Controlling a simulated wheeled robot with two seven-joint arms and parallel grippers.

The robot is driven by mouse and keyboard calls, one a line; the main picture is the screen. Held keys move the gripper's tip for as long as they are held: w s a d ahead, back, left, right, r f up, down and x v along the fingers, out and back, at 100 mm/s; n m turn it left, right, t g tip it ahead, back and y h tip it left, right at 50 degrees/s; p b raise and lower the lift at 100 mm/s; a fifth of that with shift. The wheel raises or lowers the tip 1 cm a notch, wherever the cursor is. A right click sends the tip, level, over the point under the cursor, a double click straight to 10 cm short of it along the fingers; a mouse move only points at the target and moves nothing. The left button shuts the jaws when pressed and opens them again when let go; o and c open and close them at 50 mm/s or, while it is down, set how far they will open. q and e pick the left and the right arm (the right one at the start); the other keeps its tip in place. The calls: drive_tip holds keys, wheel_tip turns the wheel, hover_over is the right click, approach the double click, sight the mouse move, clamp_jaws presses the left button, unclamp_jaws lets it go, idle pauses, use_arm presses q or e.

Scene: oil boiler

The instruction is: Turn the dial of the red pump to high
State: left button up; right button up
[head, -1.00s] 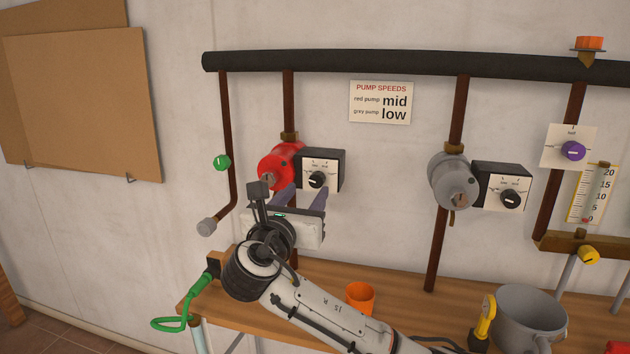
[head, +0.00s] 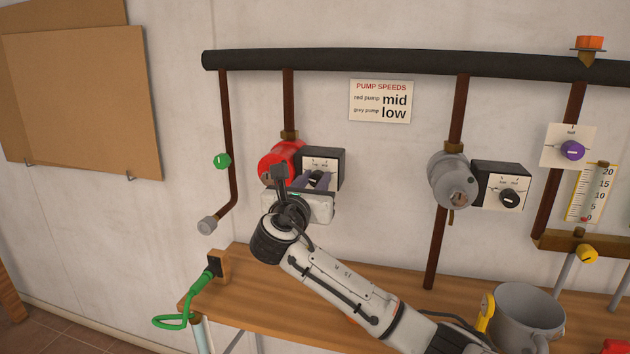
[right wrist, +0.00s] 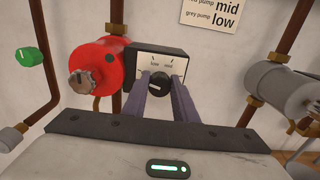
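The red pump (head: 283,163) is mounted on a brown vertical pipe on the wall. Its control box (head: 324,168) has a pale face with a black dial (right wrist: 159,83). In the right wrist view "low" and "mid" are readable on the face; the rest of the scale is hidden or too small, and the dial's setting is unclear. My right gripper (right wrist: 162,84) is in front of the box, its two fingers apart with the dial between their tips. I cannot tell whether they touch it. In the head view my right gripper (head: 314,180) partly covers the dial. My left gripper is not in view.
A grey pump (head: 453,180) with a similar dial box (head: 501,186) is to the right. A sign (head: 380,101) reads red pump mid, grey pump low. A green valve knob (head: 222,161) is left. The wooden bench (head: 245,310) below holds a grey pot (head: 527,318).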

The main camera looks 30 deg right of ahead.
drive_tip(key=shift+c, duration=1.1)
